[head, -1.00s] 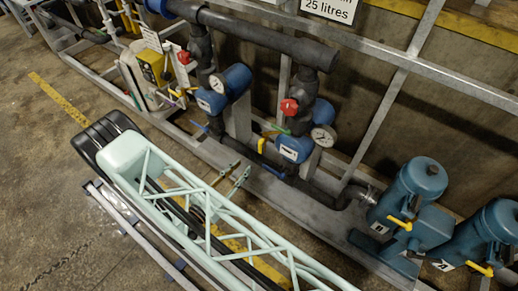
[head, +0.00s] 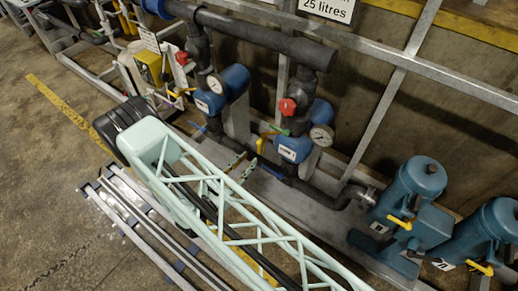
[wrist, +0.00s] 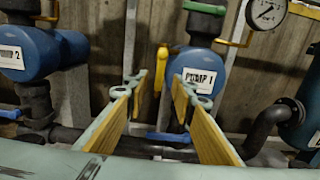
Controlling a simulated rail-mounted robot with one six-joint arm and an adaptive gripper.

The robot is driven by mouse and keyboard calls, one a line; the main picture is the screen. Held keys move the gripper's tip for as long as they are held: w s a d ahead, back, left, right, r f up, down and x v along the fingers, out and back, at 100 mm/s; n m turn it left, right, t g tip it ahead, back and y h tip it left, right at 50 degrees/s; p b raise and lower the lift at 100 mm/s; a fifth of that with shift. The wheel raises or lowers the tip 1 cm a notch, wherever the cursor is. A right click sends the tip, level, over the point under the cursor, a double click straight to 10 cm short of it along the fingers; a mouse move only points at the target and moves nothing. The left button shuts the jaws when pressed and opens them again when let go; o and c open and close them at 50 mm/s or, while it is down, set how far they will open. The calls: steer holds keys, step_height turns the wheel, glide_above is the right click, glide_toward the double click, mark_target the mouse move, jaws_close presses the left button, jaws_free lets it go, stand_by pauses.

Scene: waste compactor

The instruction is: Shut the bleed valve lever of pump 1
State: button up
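Pump 1 (wrist: 200,78) is a blue body with a white "PUMP 1" label in the wrist view; it appears to be the right-hand pump in the head view (head: 293,149). A yellow lever (wrist: 160,68) hangs upright just left of it in the wrist view; it also shows in the head view (head: 260,145). No label marks it as the bleed valve lever. My gripper (wrist: 160,86) is open, with yellow-lined fingers. The lever appears between the fingertips in the wrist view; contact cannot be told. In the head view my gripper (head: 238,166) is just short of the lever.
Pump 2 (wrist: 28,54) stands to the left. A blue lever (wrist: 168,137) sits low below pump 1, and a green lever (wrist: 205,8) above it. A pressure gauge (wrist: 267,12) is at upper right. Blue-green vessels (head: 420,180) stand at right in the head view.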

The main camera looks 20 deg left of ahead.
mark_target(258, 149)
steer(key=shift+b+x, duration=0.4)
steer(key=shift+x, duration=3.9)
steer(key=shift+c, duration=0.7)
jaws_close()
